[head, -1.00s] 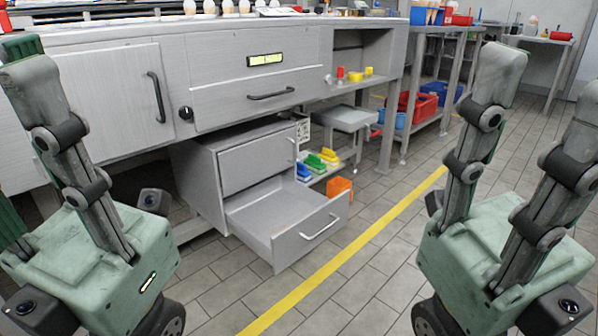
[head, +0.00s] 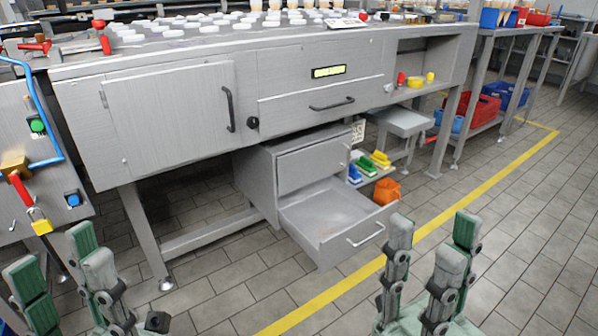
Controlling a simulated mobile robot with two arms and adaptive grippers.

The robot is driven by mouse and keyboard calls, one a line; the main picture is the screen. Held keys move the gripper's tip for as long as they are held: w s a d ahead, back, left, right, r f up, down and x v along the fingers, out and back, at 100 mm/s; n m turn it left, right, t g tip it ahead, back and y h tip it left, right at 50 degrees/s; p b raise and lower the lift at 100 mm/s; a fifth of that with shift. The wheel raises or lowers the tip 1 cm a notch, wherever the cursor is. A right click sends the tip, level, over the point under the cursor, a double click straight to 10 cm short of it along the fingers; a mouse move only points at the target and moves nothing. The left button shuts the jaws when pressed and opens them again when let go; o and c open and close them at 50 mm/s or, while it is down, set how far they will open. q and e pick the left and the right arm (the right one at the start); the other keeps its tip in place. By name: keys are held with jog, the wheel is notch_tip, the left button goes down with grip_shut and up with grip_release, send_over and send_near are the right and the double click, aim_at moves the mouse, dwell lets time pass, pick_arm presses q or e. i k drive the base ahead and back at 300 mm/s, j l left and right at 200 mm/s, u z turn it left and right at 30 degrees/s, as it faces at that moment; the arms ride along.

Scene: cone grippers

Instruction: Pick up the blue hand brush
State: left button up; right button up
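A small blue hand brush (head: 354,174) sits on a low shelf to the right of the grey drawer cabinet, left of a green and a yellow brush. It is small in the head view and partly hidden by the cabinet. My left gripper (head: 58,262) is at the lower left, fingers pointing up and spread, with nothing between them. My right gripper (head: 432,242) is at the bottom right of centre, fingers up and spread, also empty. Both are well apart from the brush and nearer to me.
A drawer (head: 322,216) stands pulled out, in front of the low shelf's left side. An orange jug (head: 386,190) stands before the brushes. A long grey workbench (head: 172,112) is above. A control panel (head: 38,140) with a padlock is at left. The tiled floor at right is clear.

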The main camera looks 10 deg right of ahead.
aim_at(354, 177)
jog(key=i+l+u, duration=0.15)
jog(key=l+u, duration=0.25)
jog(key=i+l+u, duration=0.1)
jog(key=l+u, duration=0.55)
jog(key=u, duration=0.15)
jog(key=l+u, duration=0.4)
